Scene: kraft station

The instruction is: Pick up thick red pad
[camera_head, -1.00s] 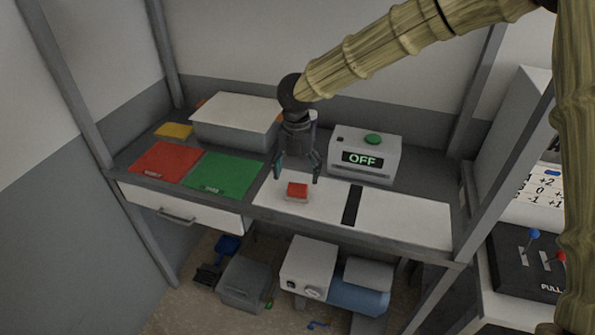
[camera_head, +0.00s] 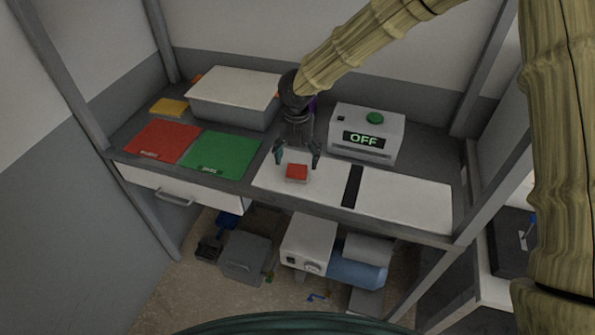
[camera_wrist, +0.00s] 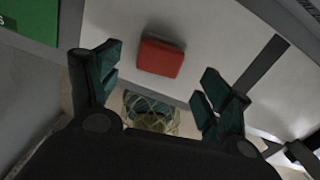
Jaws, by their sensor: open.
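The thick red pad (camera_head: 297,171) is a small red block lying on the white left panel of the workbench. In the wrist view the red pad (camera_wrist: 161,58) lies beyond and between my fingertips, apart from both. My gripper (camera_head: 297,158) is open and empty, just above and behind the pad in the head view. Both dark green fingers of my gripper (camera_wrist: 158,72) show spread apart in the wrist view.
A flat red sheet (camera_head: 163,141) and a green sheet (camera_head: 222,154) lie to the left. A grey lidded box (camera_head: 233,112) stands behind them. A white box reading OFF (camera_head: 366,134), with a green button, stands right of my gripper. The right white panel (camera_head: 407,201) is clear.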

